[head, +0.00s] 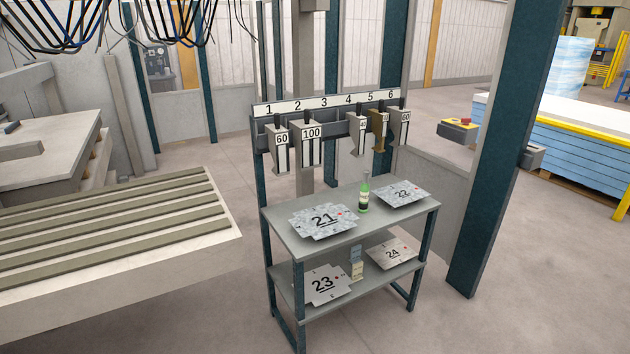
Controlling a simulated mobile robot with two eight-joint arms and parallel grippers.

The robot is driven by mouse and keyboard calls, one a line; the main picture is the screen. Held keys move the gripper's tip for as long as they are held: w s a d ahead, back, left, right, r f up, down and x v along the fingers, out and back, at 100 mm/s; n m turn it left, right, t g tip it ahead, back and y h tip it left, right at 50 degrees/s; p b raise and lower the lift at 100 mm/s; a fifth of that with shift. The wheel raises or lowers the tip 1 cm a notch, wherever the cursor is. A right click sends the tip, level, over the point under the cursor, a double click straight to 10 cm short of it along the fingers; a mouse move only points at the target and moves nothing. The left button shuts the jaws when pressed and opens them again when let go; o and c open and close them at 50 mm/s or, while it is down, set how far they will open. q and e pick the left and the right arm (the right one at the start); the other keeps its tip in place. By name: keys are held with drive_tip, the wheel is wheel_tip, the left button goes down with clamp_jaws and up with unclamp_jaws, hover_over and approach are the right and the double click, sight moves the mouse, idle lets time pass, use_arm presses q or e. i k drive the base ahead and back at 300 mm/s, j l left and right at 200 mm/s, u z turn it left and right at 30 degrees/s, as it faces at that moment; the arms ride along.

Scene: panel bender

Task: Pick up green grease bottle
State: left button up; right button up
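The green grease bottle (363,194) stands upright on the top shelf of a grey two-level stand (346,229). It has a dark label and a light, narrow neck. It sits between a metal plate marked 21 (322,220) on its left and a metal plate marked 22 (402,193) on its right. Neither of my grippers is in the head view.
Tool holders (311,143) hang on a numbered rail behind the stand. Plates 23 (323,286) and 24 (392,253) lie on its lower shelf. A slatted machine table (110,235) is at left. A dark post (505,140) rises at right. Floor in front is clear.

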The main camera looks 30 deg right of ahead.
sight(364, 198)
drive_tip(key=i+l+u, duration=0.15)
drive_tip(key=l, duration=0.2)
drive_tip(key=i+l+u, duration=0.15)
drive_tip(key=l, duration=0.15)
drive_tip(key=l+u, duration=0.15)
drive_tip(key=l, duration=0.2)
drive_tip(key=l+u, duration=0.2)
drive_tip(key=l, duration=0.5)
drive_tip(key=l+u, duration=0.2)
drive_tip(key=l, duration=0.55)
drive_tip(key=k+l+u, duration=0.2)
drive_tip(key=l, duration=0.5)
drive_tip(key=i+l, duration=0.1)
drive_tip(key=l, duration=0.35)
drive_tip(key=i+l, duration=0.1)
drive_tip(key=l, duration=0.35)
drive_tip(key=i+l, duration=0.1)
drive_tip(key=l, duration=0.35)
drive_tip(key=u, duration=0.05)
